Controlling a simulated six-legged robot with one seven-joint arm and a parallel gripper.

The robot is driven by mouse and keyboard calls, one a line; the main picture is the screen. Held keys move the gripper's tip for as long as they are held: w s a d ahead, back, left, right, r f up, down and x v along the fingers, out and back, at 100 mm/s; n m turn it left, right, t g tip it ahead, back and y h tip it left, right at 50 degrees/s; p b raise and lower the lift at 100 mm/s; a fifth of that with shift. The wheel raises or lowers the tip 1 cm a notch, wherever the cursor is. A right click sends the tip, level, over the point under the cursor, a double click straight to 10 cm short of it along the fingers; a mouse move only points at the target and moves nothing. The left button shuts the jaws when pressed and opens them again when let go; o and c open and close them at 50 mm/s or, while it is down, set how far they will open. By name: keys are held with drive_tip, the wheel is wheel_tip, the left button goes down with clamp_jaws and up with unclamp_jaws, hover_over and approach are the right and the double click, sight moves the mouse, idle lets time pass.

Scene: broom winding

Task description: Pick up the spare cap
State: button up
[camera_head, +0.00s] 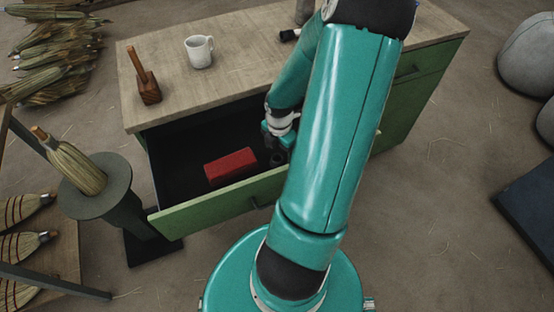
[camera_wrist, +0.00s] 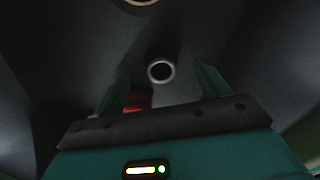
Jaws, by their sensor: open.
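A small round cap-like piece (camera_wrist: 161,70) with a pale grey rim and a dark hollow centre shows in the wrist view. I take it for the spare cap. It lies on the dark floor of the open drawer (camera_head: 215,210). My gripper (camera_wrist: 162,74) is open, with one green finger on each side of the piece in the picture. The jaws are not closed on it, and I cannot tell the height between them. In the head view my gripper (camera_head: 275,143) reaches down into the drawer's right part, and my arm hides much of that area.
A red block (camera_head: 231,167) lies in the drawer, left of my gripper; it also shows in the wrist view (camera_wrist: 137,101). A tan ring (camera_wrist: 139,2) is cut off at the top there. The drawer walls are close. A white mug (camera_head: 199,52) and wooden tool (camera_head: 145,80) stand on the bench.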

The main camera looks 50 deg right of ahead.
sight(278, 157)
drive_tip(key=f, duration=0.4)
drive_tip(key=shift+a, duration=0.2)
drive_tip(key=c, duration=1)
drive_tip(key=shift+c, duration=0.2)
